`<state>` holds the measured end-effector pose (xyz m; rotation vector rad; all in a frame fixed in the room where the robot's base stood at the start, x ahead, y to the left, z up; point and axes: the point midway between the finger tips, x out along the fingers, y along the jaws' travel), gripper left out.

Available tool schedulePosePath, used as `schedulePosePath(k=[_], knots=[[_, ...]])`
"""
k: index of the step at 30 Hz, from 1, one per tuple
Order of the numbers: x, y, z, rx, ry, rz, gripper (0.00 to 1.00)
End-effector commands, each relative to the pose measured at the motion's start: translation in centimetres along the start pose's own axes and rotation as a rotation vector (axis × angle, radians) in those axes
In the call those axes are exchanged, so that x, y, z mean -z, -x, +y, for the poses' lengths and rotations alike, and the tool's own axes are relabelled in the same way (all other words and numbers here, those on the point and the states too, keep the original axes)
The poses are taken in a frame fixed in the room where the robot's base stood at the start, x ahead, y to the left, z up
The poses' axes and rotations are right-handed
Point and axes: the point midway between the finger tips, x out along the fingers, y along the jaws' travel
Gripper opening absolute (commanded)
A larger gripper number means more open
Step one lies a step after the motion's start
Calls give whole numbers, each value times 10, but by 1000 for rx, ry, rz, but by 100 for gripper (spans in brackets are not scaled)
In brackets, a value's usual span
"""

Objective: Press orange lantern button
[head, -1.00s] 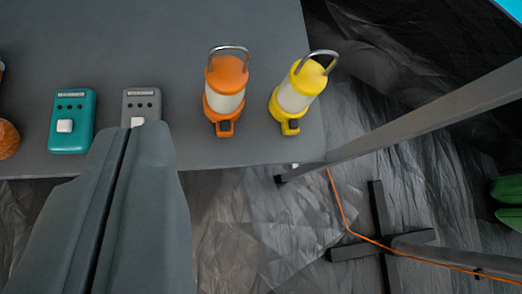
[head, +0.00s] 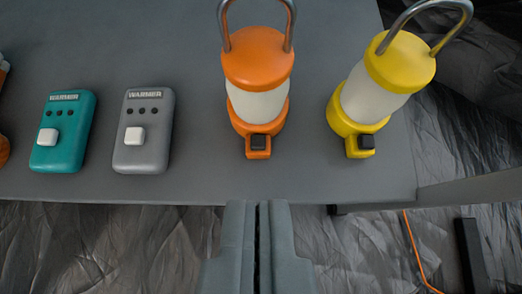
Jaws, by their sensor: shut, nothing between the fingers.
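The orange lantern (head: 257,65) stands upright on the grey table, with a metal handle on top and a white middle. Its dark square button (head: 259,142) sits on an orange block at its front foot, facing me. My gripper (head: 257,206) is shut and empty. In the picture its tips are just below the table's front edge, almost straight below the button and apart from it.
A yellow lantern (head: 385,85) with its own dark button (head: 367,142) stands to the right. A grey warmer (head: 143,130) and a teal warmer (head: 63,130) lie to the left. The grey table (head: 205,182) has bare room between the grey warmer and orange lantern.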

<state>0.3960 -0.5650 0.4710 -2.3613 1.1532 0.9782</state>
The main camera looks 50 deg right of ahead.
Motion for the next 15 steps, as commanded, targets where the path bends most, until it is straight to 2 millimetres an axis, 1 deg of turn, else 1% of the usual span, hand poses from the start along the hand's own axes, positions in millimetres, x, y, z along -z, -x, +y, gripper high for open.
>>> schedulePosePath(k=[4, 7, 11, 15], knots=[[0, -4, 0, 0, 0, 0, 0], [0, -12, 0, 1, 0, -1, 0], [-1, -28, -1, 1, 0, -2, 0], [-1, -48, -1, 1, 0, -2, 0]])
